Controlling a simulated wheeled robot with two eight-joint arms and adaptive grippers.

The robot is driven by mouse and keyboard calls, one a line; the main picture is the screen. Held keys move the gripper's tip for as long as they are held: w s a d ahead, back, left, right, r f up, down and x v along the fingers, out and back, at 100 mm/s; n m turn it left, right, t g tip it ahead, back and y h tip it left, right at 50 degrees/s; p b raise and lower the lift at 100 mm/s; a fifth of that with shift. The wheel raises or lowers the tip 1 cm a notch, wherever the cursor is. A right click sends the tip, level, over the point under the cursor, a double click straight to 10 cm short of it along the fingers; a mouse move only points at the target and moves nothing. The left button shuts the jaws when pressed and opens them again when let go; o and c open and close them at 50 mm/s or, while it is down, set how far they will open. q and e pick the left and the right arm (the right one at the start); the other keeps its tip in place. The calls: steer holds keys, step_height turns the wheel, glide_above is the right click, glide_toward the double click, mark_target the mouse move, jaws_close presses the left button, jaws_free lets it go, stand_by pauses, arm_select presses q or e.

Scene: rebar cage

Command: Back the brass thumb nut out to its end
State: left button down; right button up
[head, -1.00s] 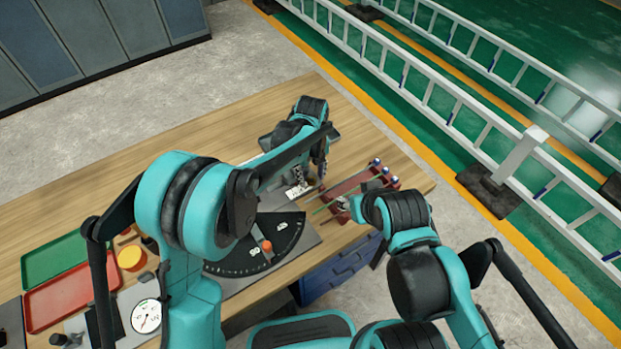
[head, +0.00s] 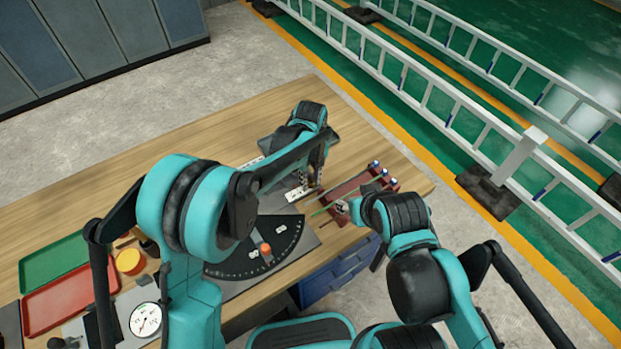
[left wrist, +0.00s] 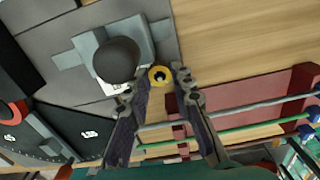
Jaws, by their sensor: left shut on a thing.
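The brass thumb nut (left wrist: 160,76) shows in the left wrist view as a small yellow ring with a dark centre, between my left fingertips. My left gripper (left wrist: 157,82) is shut on it. I cannot tell how far along its thread the nut sits. In the head view my left gripper (head: 317,182) reaches down over the table beside the dark red rack, and the nut is hidden there. My right gripper (head: 343,207) is at the near end of the rack's rods, partly hidden by its own wrist, so its jaws are unclear.
The dark red rack (left wrist: 303,82) carries grey and green rods with blue ends. A grey fixture with a dark round knob (left wrist: 116,60) stands close left of the nut. A black dial plate with an orange knob (head: 265,249) lies nearer. Red and green trays (head: 72,292) are far left.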

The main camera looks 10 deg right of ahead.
mark_target(310, 182)
arm_select(q)
steer(key=n, duration=0.9)
steer(key=shift+n, duration=0.6)
steer(key=c, duration=1.3)
jaws_free()
step_height(310, 182, up, 12)
